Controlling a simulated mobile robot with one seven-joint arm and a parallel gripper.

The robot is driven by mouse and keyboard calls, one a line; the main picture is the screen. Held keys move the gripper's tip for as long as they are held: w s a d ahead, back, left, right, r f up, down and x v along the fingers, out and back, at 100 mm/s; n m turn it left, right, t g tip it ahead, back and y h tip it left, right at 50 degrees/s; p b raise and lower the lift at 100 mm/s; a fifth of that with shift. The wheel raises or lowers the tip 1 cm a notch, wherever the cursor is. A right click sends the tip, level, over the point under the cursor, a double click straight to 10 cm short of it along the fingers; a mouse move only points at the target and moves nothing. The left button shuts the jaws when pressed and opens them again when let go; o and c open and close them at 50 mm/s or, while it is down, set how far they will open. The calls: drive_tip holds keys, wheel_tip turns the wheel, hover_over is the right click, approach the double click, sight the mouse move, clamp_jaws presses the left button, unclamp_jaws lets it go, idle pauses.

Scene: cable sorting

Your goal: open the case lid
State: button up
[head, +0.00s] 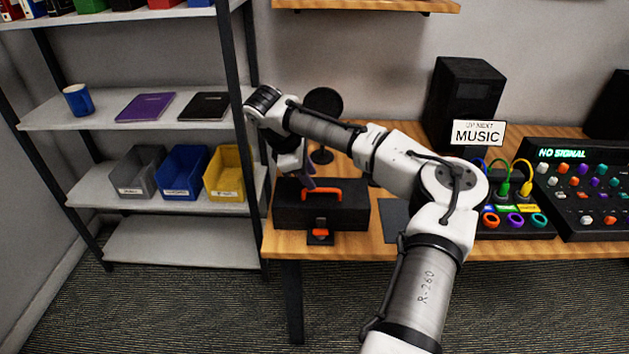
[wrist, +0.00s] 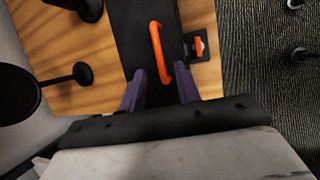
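The black case (head: 340,212) sits shut near the front left edge of the wooden table. Its orange handle (head: 307,191) lies on top of the lid, and an orange latch (head: 320,232) is at its front. In the wrist view the handle (wrist: 157,52) runs along the lid (wrist: 135,40), with the latch (wrist: 199,46) to its right. My gripper (head: 308,183) is above the case. Its purple fingers (wrist: 162,85) are spread apart, with the handle's end between or just beyond them. I cannot tell whether they touch the case.
A round black stand (head: 323,105) is behind the case. A mixer (head: 592,190) and plugged cables (head: 503,185) are on the right. A shelf with grey, blue and yellow bins (head: 183,172) stands on the left. My arm crosses above the table.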

sight(318, 189)
drive_tip(key=shift+x, duration=1.95)
clamp_jaws()
